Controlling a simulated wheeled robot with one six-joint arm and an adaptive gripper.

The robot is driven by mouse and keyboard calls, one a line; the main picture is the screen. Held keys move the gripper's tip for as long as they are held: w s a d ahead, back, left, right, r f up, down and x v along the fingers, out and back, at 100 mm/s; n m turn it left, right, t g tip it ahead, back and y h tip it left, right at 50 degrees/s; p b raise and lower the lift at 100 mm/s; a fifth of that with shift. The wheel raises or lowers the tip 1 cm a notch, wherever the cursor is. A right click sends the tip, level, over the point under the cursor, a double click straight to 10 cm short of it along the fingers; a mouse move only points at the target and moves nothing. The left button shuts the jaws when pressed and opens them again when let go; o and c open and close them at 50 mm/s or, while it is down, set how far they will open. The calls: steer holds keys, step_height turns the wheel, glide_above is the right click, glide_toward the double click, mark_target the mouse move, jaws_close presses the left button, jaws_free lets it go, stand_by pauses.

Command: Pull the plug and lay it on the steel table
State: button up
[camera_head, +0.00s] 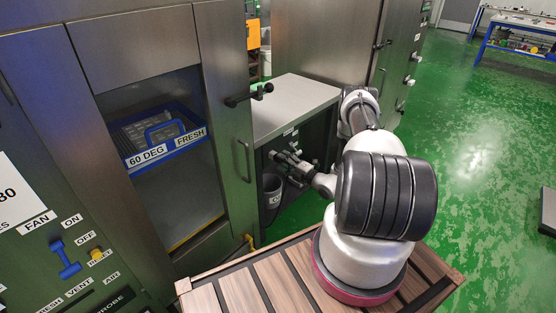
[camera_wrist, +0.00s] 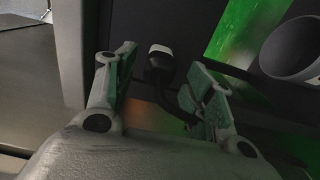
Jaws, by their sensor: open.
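The steel table (camera_head: 297,103) is right of the open cabinet in the head view, and its top is bare. My gripper (camera_head: 282,156) is below the table's top edge, in front of its dark side. In the wrist view my gripper (camera_wrist: 160,80) has its two green-padded fingers spread wide. A dark piece with a pale end, which looks like the plug (camera_wrist: 160,66), shows between and beyond the fingers, with a dark cable running from it. I cannot tell whether it touches a finger. The plug cannot be made out in the head view.
A grey bin (camera_head: 272,190) stands below my gripper, and its round mouth shows in the wrist view (camera_wrist: 296,50). The cabinet door with its handle (camera_head: 243,160) is close on the left. A blue tray (camera_head: 165,145) sits inside the cabinet. Green floor is open at right.

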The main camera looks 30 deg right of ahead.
steer(key=shift+x, duration=1.1)
jaws_close()
steer(key=shift+v, duration=2.95)
steer(key=shift+s, duration=0.1)
steer(key=shift+v, duration=1.95)
